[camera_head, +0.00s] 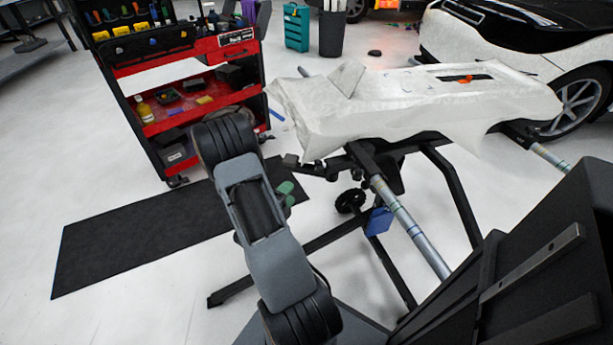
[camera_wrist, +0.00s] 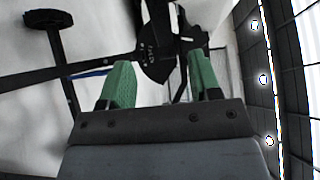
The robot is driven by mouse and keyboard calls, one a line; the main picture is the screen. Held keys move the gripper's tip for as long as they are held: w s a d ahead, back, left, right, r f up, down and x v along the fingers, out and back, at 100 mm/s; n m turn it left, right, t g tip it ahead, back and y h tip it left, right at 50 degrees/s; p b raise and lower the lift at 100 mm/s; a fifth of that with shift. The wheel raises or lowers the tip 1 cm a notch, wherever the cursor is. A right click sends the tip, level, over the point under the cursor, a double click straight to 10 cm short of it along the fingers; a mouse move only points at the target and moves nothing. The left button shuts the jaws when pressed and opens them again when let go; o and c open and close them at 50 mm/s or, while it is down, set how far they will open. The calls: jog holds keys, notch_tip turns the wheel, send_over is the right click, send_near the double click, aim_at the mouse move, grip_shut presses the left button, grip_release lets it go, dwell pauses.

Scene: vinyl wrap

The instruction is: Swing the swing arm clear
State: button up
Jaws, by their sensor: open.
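I cannot tell for certain which part is the swing arm. A work stand draped in white sheet (camera_head: 420,98) stands right of my arm, with a silver bar (camera_head: 412,228) sloping down from it, marked with bluish bands. A second silver bar (camera_head: 550,157) shows at its right end. My gripper (camera_head: 287,193) is partly hidden behind my own arm, left of the stand.
A black wheel (camera_head: 350,201) and a blue tag (camera_head: 379,221) are low on the stand, whose dark legs spread over the floor. A red tool cart (camera_head: 205,62) stands behind left. A black mat (camera_head: 130,238) lies left. A car (camera_head: 520,40) stands back right.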

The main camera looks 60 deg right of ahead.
aim_at(307, 172)
jog(key=d, duration=1.1)
jog(key=shift+w+d+b, duration=0.1)
jog(key=shift+d+b, duration=0.2)
jog(key=shift+b, duration=0.1)
jog(key=shift+c, duration=0.2)
grip_shut()
